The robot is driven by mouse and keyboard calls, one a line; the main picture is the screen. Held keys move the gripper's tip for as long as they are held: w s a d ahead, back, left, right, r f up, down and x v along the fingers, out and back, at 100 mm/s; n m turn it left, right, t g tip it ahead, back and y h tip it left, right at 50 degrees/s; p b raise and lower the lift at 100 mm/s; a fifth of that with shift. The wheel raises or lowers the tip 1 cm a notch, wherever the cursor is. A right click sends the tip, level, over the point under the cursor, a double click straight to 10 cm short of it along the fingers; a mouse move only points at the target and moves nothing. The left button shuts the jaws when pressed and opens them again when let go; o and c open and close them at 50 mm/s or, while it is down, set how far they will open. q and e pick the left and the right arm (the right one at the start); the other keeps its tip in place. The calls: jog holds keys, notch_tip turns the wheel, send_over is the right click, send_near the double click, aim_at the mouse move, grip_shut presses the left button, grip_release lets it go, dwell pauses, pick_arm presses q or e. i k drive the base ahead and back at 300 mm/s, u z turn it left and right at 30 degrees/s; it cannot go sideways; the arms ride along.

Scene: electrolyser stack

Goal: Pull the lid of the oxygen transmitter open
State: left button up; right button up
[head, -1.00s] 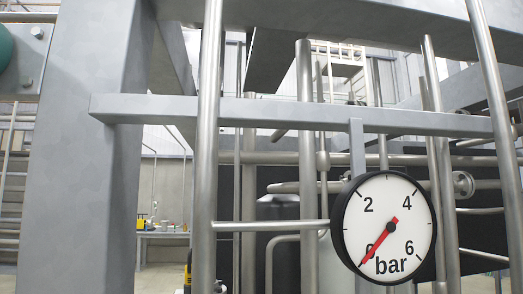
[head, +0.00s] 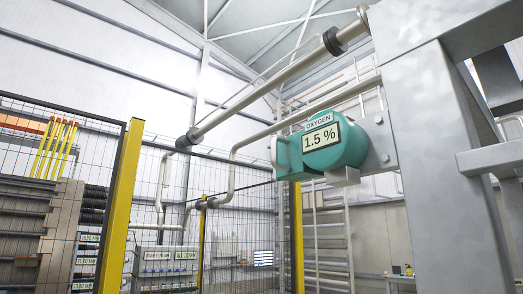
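The oxygen transmitter (head: 345,148) is a rounded teal-green housing mounted on a grey plate on the steel column, right of the middle of the head view. Its front has a label reading OXYGEN and a display reading 1.5 %. A teal part with a handle-like loop (head: 283,155) shows at its left side. I cannot tell for certain from this angle whether the lid is shut. Neither of my grippers is in view.
A grey steel column (head: 435,170) stands right of the transmitter. A wire-mesh fence with yellow posts (head: 122,205) runs across the left and middle, with a stack and cabinets behind it. Grey pipes (head: 270,82) cross above and left of the transmitter.

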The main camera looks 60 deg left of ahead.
aim_at(287, 162)
jog(key=u, duration=1.95)
